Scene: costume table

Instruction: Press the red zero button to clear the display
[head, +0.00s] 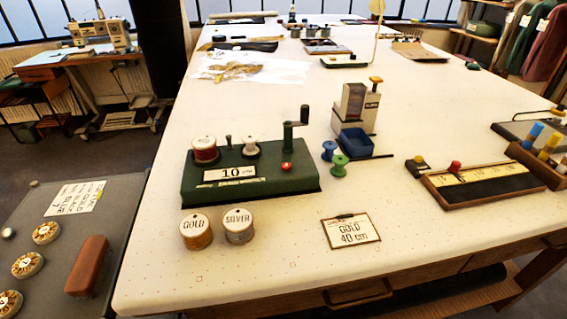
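A green winding device (245,190) stands near the front left of the long table. A small red button (286,167) sits on its top, to the right of the display and below the crank (301,125). The white display panel (234,172) on its sloped front reads "10", with smaller text that I cannot read well. My gripper is not in view.
Spools marked GOLD (196,232) and SILVER (238,226) stand before the device; a card (351,231) reads "GOLD 40 cm". Blue (329,150) and green (339,165) spools stand right. A measuring board (490,185) with a red knob lies farther right. The table's front strip is mostly clear.

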